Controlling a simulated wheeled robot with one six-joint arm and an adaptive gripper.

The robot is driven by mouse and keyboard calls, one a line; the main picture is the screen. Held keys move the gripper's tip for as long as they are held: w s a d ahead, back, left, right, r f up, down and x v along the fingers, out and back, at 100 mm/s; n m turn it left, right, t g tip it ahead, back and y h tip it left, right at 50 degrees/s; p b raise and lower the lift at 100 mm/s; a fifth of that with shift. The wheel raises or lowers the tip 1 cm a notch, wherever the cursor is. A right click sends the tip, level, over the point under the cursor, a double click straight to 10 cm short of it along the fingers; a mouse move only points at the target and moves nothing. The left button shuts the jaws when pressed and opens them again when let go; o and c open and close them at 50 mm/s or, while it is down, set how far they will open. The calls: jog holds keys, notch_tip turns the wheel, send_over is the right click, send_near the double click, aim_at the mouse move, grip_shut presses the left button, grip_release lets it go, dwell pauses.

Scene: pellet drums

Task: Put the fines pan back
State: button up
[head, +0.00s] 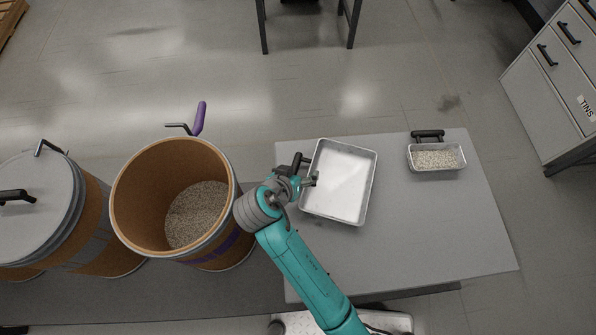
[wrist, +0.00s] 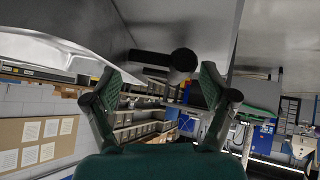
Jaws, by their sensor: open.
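A shallow silver pan (head: 341,181) with a bright, pale inside lies on the grey table. Its black handle (head: 299,161) sticks out from the upper left side. A smaller metal pan (head: 437,168) holding pale pellets, with a black handle (head: 428,134), stands to its right. No label shows which one is the fines pan. My gripper (head: 307,181) is at the larger pan's left edge, just below its handle. In the wrist view my open gripper (wrist: 160,78) has nothing between its fingers; a black handle (wrist: 165,60) shows just beyond the fingertips.
An open brown drum (head: 172,195) with pellets inside stands left of the table (head: 430,235), a purple handle (head: 199,118) behind its rim. A lidded drum (head: 40,210) stands farther left. Drawers (head: 560,75) marked TINS stand at the right. The table's lower right is clear.

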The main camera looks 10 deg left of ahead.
jog(key=v, duration=1.2)
jog(key=shift+f, duration=0.1)
